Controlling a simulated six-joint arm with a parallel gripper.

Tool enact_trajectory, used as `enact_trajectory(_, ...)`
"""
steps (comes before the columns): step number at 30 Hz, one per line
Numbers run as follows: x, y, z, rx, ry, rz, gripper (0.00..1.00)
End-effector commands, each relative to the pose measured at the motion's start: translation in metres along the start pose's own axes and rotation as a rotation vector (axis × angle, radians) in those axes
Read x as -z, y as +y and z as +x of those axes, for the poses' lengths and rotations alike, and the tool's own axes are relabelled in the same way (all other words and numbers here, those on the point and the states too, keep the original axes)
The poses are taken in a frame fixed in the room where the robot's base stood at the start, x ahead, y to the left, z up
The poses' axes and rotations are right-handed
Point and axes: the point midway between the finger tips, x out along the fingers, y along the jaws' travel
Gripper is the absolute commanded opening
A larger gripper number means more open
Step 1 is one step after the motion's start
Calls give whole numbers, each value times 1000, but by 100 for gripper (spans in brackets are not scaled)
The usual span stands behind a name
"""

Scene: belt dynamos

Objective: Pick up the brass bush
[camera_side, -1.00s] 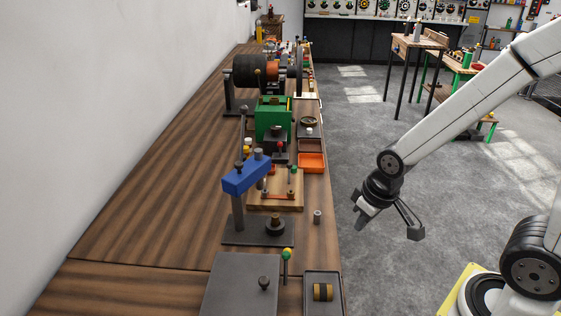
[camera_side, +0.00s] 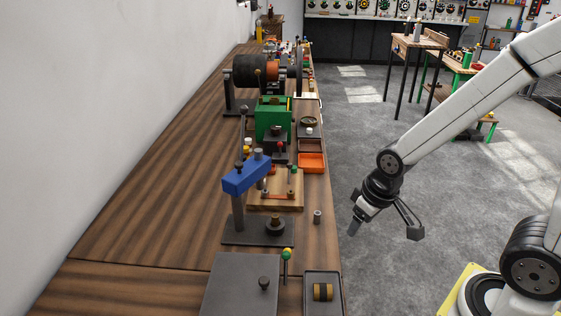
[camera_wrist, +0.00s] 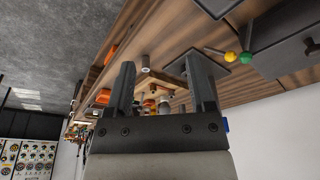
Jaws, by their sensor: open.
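A short cylinder with brass-coloured and black bands (camera_side: 323,291) lies in a dark tray at the near edge of the bench in the side view. A small grey upright cylinder (camera_side: 317,217) stands alone near the bench's right edge; it also shows in the wrist view (camera_wrist: 146,63). I cannot tell for certain which is the brass bush. My gripper (camera_side: 385,227) is open and empty, off the bench's right edge over the floor. In the wrist view its two dark fingers (camera_wrist: 162,82) are spread apart, with bench items beyond them.
A blue-armed fixture (camera_side: 247,176) stands on a dark plate left of the grey cylinder. An orange tray (camera_side: 311,162) and a green block (camera_side: 273,119) lie farther back. The bench's left side is clear.

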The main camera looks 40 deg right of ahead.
Motion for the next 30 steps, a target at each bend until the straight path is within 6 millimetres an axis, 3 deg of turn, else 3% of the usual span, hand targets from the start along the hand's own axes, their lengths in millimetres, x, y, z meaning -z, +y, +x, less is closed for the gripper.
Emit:
enact_trajectory(8, 0, 0, 1, 3, -7, 16, 70)
enact_trajectory(14, 1, 0, 8, 30, -67, 142, 70)
enact_trajectory(23, 8, -7, 32, 151, -274, 588, 70)
enact_trajectory(30, 29, -20, 52, 301, -452, 983, 70)
